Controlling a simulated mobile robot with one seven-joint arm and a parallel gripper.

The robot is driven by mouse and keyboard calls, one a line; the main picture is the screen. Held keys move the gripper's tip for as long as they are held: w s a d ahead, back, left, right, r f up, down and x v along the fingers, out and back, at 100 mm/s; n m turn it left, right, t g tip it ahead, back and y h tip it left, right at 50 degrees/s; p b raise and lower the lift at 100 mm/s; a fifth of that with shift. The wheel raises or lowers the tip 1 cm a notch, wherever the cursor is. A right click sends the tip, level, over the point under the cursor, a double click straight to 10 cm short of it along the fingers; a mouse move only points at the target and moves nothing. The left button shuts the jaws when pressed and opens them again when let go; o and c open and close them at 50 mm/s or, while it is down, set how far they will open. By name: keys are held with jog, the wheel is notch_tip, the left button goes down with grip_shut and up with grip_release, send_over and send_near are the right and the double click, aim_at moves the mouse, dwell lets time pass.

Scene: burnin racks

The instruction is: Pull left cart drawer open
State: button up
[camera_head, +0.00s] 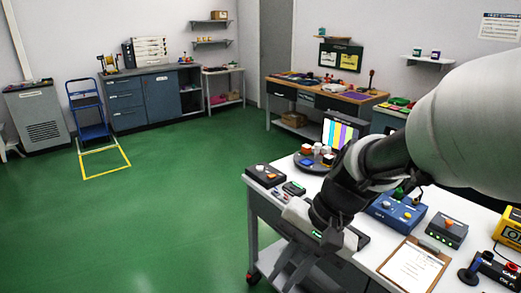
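The white-topped cart (420,205) stands at the lower right, with a red-and-black caster (252,276) at its left front corner. My arm comes in from the upper right and reaches down over the cart's front edge. My gripper (292,258) is at that edge, low and seen from behind; its fingertips are small and partly hidden by my wrist. The left drawer's front and handle cannot be made out behind my wrist and gripper. Whether my gripper touches a handle, and whether its fingers are open or shut, cannot be told.
On the cart top are a dark button box (265,175), a blue control box (397,212), a grey button box (446,231) and a clipboard (412,265). A workbench (322,97) and grey cabinets (160,97) stand farther back. The green floor (170,220) left of the cart is clear.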

jog(key=w+a+f+m+t+y+b, duration=0.2)
jog(key=w+f+m+y+b, duration=0.1)
jog(key=w+f+m+y, duration=0.45)
jog(key=w+a+f+m+t+y+b, duration=0.25)
jog(key=w+f+m+y, duration=0.25)
jog(key=w+f+m, duration=0.4)
jog(key=w+d+f+m+t+h+b, duration=0.2)
jog(key=w+d+f+m+t, duration=0.15)
jog(key=f+m+t, duration=0.3)
jog(key=w+d+f+m+t+h+b, duration=0.25)
jog(key=d+f+m+t, duration=0.25)
jog(key=f+m, duration=0.3)
jog(key=w+d+f+m+t+h, duration=0.2)
jog(key=d+f+m+t+h, duration=0.2)
jog(key=d+f+m+h, duration=0.5)
jog(key=w+a+r+y+b, duration=0.1)
jog(key=w+r, duration=0.1)
jog(key=w, duration=0.3)
jog(key=w+a+r+n+b, duration=0.1)
jog(key=w+r, duration=0.1)
jog(key=w, duration=0.3)
jog(key=w+a+r+y+b, duration=0.1)
jog(key=w+r, duration=0.1)
jog(key=w, duration=0.3)
jog(key=shift+w+a+r+y, duration=0.1)
jog(key=shift+w+a+y, duration=0.1)
jog(key=shift+a+y, duration=0.15)
grip_shut()
